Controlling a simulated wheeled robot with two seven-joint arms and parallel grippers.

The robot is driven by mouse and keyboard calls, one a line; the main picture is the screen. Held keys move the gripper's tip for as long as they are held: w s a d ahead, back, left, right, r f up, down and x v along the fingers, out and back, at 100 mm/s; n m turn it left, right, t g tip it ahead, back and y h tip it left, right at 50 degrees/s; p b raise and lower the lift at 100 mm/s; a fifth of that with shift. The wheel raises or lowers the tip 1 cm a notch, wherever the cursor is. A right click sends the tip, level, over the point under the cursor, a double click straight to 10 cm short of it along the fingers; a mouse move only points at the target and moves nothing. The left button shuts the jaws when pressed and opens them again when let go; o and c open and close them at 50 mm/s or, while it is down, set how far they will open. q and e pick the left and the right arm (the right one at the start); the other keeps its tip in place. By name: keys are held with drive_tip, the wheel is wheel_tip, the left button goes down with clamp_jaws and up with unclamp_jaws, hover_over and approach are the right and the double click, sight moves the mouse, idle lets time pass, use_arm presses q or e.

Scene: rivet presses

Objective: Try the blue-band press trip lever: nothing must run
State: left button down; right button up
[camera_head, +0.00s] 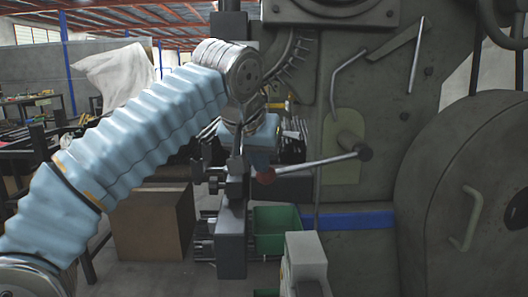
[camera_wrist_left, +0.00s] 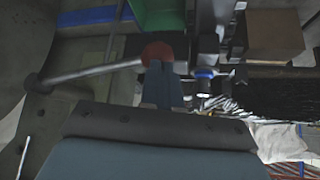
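The press with the blue band (camera_head: 345,220) fills the right side of the head view. Its trip lever (camera_head: 318,163) is a metal rod running left from a dark pivot to a red ball knob (camera_head: 265,175). In the left wrist view the rod (camera_wrist_left: 95,73) and red knob (camera_wrist_left: 158,52) also show. My left gripper (camera_head: 243,163) is at the knob, with its fingers close together. In the left wrist view its fingertips (camera_wrist_left: 166,68) meet the knob's lower edge; whether they touch it is unclear. My right gripper is not in view.
A green bin (camera_head: 277,231) stands below the lever. A brown box (camera_head: 152,221) is on the floor to the left. The large round wheel cover (camera_head: 470,200) is at the right. Benches with parts stand at the far left.

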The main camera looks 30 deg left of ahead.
use_arm(q)
drive_tip(key=s, duration=0.2)
drive_tip(key=s+r, duration=0.1)
drive_tip(key=shift+d, duration=0.25)
drive_tip(key=p+v, duration=0.5)
drive_tip(key=v, duration=0.8)
drive_tip(key=shift+s+r, duration=0.25)
drive_tip(key=shift+d, duration=0.1)
